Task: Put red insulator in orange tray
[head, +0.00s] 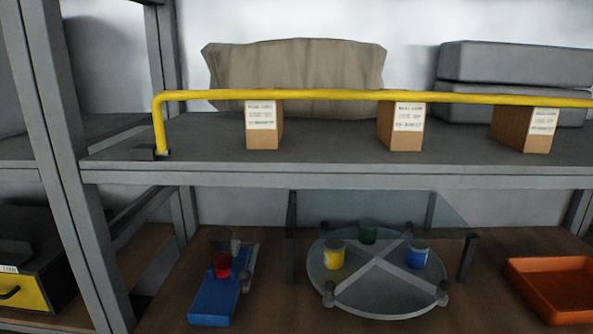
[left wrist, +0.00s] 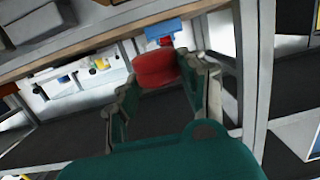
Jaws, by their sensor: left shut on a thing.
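In the left wrist view a red rounded piece (left wrist: 157,68), which looks like the red insulator, sits between the fingertips of my left gripper (left wrist: 163,76). The gripper is shut on it and holds it off any surface. The left gripper does not show in the head view. The orange tray (head: 553,318) stands at the lower right of the head view, low-walled, and its visible inside looks empty. Its right side is cut off by the frame. My right gripper is in neither view.
A blue fixture (head: 212,303) bearing a red part (head: 222,264) stands lower left of a round grey stand (head: 375,303) with yellow, green and blue pots under a clear panel. A yellow rail (head: 330,95) and boxes (head: 264,132) line the upper shelf (head: 200,150).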

